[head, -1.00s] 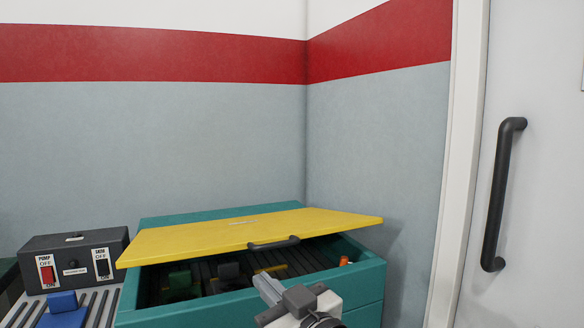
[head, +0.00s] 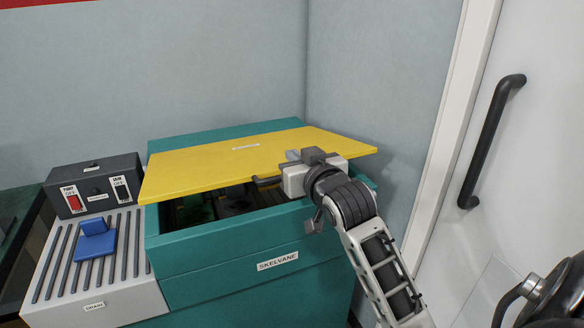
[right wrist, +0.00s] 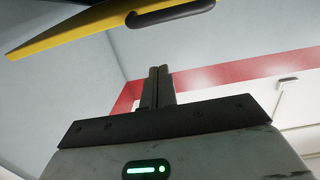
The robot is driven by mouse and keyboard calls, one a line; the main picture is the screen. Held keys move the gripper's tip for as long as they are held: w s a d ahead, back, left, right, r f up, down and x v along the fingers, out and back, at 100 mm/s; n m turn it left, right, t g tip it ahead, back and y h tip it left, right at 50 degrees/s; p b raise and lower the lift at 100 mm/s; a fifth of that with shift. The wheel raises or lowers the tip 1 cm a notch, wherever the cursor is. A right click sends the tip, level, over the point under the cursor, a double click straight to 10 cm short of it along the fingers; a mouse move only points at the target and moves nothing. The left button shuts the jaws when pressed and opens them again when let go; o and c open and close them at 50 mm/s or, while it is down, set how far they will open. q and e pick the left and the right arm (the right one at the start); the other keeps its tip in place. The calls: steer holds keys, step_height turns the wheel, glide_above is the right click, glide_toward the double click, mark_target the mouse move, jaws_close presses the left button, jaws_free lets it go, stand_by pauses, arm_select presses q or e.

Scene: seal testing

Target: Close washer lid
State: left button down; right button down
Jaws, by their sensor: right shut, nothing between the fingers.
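The yellow washer lid (head: 215,166) is hinged on the teal washer (head: 230,235) and stands partly open, its front edge raised above the rim. A dark gap shows beneath it. Its dark handle (head: 266,181) is partly hidden behind my right gripper (head: 293,155) in the head view. That gripper is shut and empty, at the lid's front edge right of the handle. In the right wrist view, its fingers (right wrist: 158,72) are together, and the lid edge (right wrist: 75,32) and handle (right wrist: 170,13) appear above them, apart in the picture. My left gripper is not in view.
A dark switch box (head: 95,187) and a ribbed grey drain board (head: 125,265) with a blue block (head: 96,242) stand left of the washer. Walls close in behind and to the right. A white door with a dark handle (head: 490,145) is at the right.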

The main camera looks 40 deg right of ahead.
steer(key=x, duration=0.3)
steer(key=shift+w+r, duration=0.1)
steer(key=shift+w, duration=0.05)
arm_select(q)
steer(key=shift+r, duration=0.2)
arm_select(e)
steer(key=f, duration=0.1)
steer(key=s+f, duration=0.1)
steer(key=f, duration=0.1)
steer(key=shift+s+a+f, duration=0.15)
steer(key=shift+s+f, duration=0.1)
steer(key=shift+f, duration=0.15)
